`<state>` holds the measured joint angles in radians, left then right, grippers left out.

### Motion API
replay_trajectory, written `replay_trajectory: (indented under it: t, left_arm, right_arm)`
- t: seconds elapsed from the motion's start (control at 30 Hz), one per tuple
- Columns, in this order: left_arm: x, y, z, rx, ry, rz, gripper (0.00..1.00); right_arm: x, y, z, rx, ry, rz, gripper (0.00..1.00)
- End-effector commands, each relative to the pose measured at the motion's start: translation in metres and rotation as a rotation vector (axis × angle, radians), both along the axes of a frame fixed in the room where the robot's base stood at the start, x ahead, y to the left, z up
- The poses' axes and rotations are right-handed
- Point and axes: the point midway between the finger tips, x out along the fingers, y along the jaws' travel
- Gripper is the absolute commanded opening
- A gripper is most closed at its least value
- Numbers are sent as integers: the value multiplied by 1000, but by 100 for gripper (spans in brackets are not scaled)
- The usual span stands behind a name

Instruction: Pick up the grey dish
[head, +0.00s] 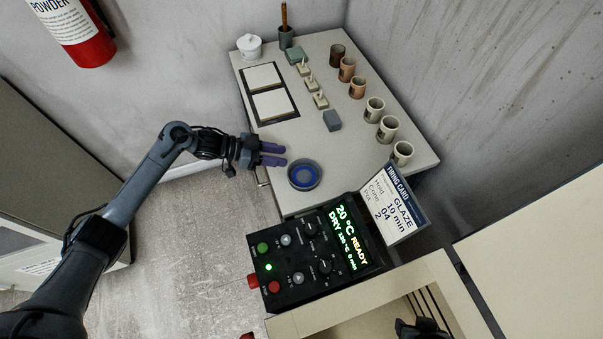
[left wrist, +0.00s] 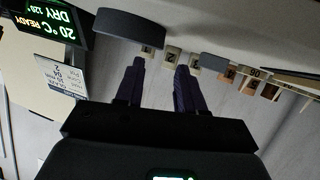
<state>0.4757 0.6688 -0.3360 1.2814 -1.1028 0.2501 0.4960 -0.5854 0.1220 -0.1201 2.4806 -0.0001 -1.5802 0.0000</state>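The grey dish (head: 291,180) is a round, shallow bowl with a blue inside, standing on the light table near its front left edge. It also shows in the left wrist view as a dark grey shape (left wrist: 129,27) just beyond the fingertips. My left gripper (head: 284,154) is open and empty, with its purple fingers pointing right, up and left of the dish and apart from it. Its two fingers show with a gap between them in the left wrist view (left wrist: 162,72). A dark part of my right gripper (head: 420,328) shows at the bottom edge; its fingers are unclear.
Several cups (head: 388,128) line the table's right side. A grey block (head: 332,121), small stamp-like pieces (head: 310,83) and two pale tiles (head: 270,104) lie further back. A black control box (head: 300,265) and a firing card (head: 398,205) stand close in front of the dish.

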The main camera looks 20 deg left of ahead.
Motion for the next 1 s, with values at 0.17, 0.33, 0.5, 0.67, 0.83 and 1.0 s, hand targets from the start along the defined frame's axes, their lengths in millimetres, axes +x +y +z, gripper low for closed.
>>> replay_trajectory:
  t: [0.17, 0.33, 0.5, 0.67, 0.83, 1.0]
  left_arm:
    - [7, -14, -6, -1, -1, 1, 38]
    - [9, -19, -9, 2, -1, 1, 38]
    - [13, -33, -16, 0, -1, 0, 38]
    - [20, -51, -24, -1, -1, 1, 38]
    - [25, -60, -28, 3, -2, 3, 38]
    - [25, -61, -28, 3, -2, 3, 38]
  right_arm:
    - [0, 0, -3, 0, 1, -1, 43]
    - [1, 0, -3, 2, -2, -2, 43]
    - [2, 1, -7, 5, -4, -4, 43]
    - [2, 1, -12, 5, -4, -4, 43]
    - [2, 1, -13, 5, -5, -4, 43]
    - [2, 1, -13, 4, -6, -3, 43]
